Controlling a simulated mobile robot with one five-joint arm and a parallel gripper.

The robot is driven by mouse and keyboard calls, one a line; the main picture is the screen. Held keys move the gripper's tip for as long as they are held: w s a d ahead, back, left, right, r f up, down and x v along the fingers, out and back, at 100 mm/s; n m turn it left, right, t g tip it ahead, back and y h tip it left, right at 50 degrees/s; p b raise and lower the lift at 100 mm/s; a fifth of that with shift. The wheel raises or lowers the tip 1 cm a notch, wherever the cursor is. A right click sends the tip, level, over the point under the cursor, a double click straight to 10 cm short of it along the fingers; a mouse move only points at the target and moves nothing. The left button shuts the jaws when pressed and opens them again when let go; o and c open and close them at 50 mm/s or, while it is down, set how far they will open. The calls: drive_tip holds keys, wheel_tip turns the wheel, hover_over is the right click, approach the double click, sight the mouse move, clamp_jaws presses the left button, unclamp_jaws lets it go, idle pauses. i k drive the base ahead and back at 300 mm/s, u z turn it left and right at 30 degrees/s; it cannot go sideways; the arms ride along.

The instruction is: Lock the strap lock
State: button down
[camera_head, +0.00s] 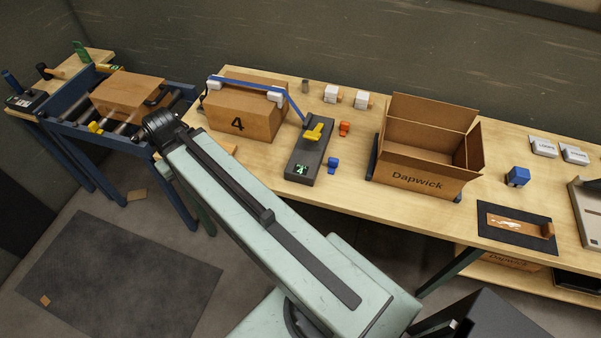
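The strap lock seems to be the dark grey block (301,160) on the bench, with a yellow lever (313,133) near its far end and a small green display (302,170) at its near end. Whether the lever is locked I cannot tell. A blue strap (247,84) runs over the top of a closed cardboard box marked 4 (240,118), past white corner pieces, and down to the block by the lever. My pale green arm crosses the lower middle, ending at a dark joint left of the box. My gripper's fingers do not show.
An orange piece (344,128) and a blue piece (333,165) lie right of the block. An open Dapwick box (415,181) stands further right. A blue-framed roller stand (62,132) carries another box (128,96) at left. Grey floor mat (120,275) is clear except for a small scrap.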

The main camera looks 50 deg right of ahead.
sight(333, 163)
drive_tip(key=z, duration=0.5)
drive_tip(key=k, duration=0.35)
drive_tip(key=z, duration=0.65)
drive_tip(key=i, duration=0.5)
drive_tip(key=k, duration=0.5)
drive_tip(key=u, duration=0.05)
